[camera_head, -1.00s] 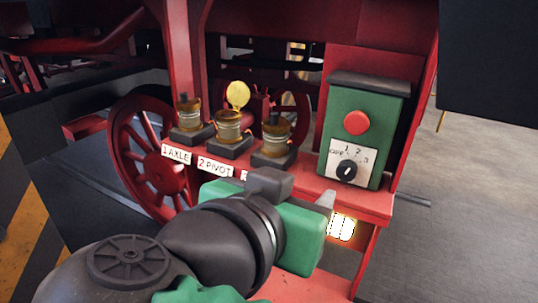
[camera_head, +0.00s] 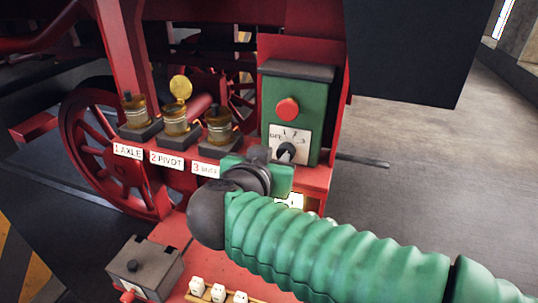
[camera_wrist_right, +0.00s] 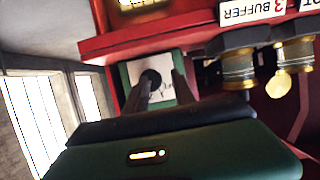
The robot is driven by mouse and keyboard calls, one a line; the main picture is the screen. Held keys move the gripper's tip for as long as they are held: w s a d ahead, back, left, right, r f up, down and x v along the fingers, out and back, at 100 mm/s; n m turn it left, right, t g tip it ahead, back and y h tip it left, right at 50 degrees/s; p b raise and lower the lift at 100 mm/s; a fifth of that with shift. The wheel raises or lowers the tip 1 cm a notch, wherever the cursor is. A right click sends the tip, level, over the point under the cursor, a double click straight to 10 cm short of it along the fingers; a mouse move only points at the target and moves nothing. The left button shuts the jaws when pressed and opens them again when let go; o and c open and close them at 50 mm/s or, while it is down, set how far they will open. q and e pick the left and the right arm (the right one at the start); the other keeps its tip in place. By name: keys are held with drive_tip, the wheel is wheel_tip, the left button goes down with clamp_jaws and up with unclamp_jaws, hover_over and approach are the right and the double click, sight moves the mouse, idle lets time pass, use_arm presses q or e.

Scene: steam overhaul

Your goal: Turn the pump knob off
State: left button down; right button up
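The pump control box (camera_head: 312,110) is green, with a red button (camera_head: 287,109) above a white dial plate (camera_head: 301,138). The black pump knob (camera_head: 286,150) sits on this plate, marked OFF, 1, 2 and 3. Its exact setting is too small to tell. My right gripper's green body (camera_head: 281,180) is just below the knob in the head view. In the right wrist view, the right gripper (camera_wrist_right: 163,82) has its two dark fingers apart, pointing at the plate. The knob (camera_wrist_right: 150,78) shows near the left finger; contact cannot be told. My left gripper is not in view.
Several amber oiler cups (camera_head: 177,122) stand left of the box above labels 1 AXLE, 2 PIVOT and 3 BUFFER. A grey box (camera_head: 146,265) and white switches (camera_head: 218,292) are at the bottom. Open floor (camera_head: 430,200) lies to the right.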

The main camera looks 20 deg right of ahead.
drive_tip(key=d, duration=0.2)
drive_tip(key=shift+s+d+r+m+h, duration=0.1)
drive_tip(key=shift+s+d+m+h, duration=0.2)
drive_tip(key=shift+s+d, duration=0.1)
drive_tip(key=c, duration=0.8)
drive_tip(key=shift+c, duration=1.3)
drive_tip(key=shift+w+a, duration=0.1)
drive_tip(key=shift+a, duration=0.2)
clamp_jaws()
drive_tip(key=shift+r, duration=0.1)
